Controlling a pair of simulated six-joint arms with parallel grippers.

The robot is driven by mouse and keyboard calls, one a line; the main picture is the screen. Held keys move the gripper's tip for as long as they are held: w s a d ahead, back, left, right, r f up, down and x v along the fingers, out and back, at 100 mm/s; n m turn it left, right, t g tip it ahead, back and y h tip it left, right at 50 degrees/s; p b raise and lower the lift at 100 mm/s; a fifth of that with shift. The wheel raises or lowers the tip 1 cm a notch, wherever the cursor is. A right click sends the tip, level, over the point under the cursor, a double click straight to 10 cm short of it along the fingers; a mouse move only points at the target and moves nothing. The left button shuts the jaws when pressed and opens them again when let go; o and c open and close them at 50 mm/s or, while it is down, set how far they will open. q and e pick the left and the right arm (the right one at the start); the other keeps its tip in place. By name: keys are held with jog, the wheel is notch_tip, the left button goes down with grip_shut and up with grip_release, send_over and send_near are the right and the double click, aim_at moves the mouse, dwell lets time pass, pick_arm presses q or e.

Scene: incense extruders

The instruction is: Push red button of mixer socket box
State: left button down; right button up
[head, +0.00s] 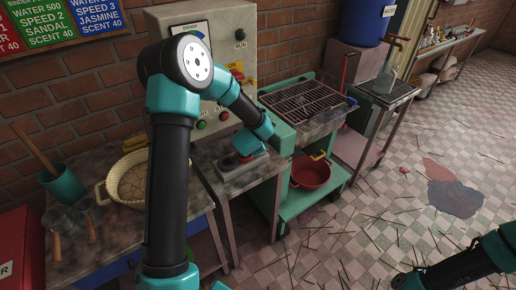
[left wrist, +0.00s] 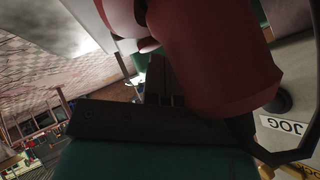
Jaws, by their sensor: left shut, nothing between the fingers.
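The grey mixer socket box (head: 232,163) sits on the metal table below the control panel. A red part, likely its button (head: 246,157), shows just under my left wrist, which hides most of it. In the left wrist view a large red rounded part (left wrist: 215,65) fills the upper middle, very close to the camera. My left gripper (left wrist: 165,82) is shut and empty, its dark fingers beside this red part; whether they touch it I cannot tell. In the head view its fingertips are hidden. My right arm (head: 460,268) is low at the right edge; its finger opening is unclear.
The control panel (head: 160,22) stands behind my left arm. A woven basket (head: 128,180) and teal cup (head: 62,186) are on the left table. A grill rack (head: 303,98) and red pot (head: 311,172) are to the right. The floor (head: 400,215) has scattered sticks.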

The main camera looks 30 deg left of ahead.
pick_arm(q)
jog(key=shift+r, duration=0.5)
jog(key=shift+r, duration=2.95)
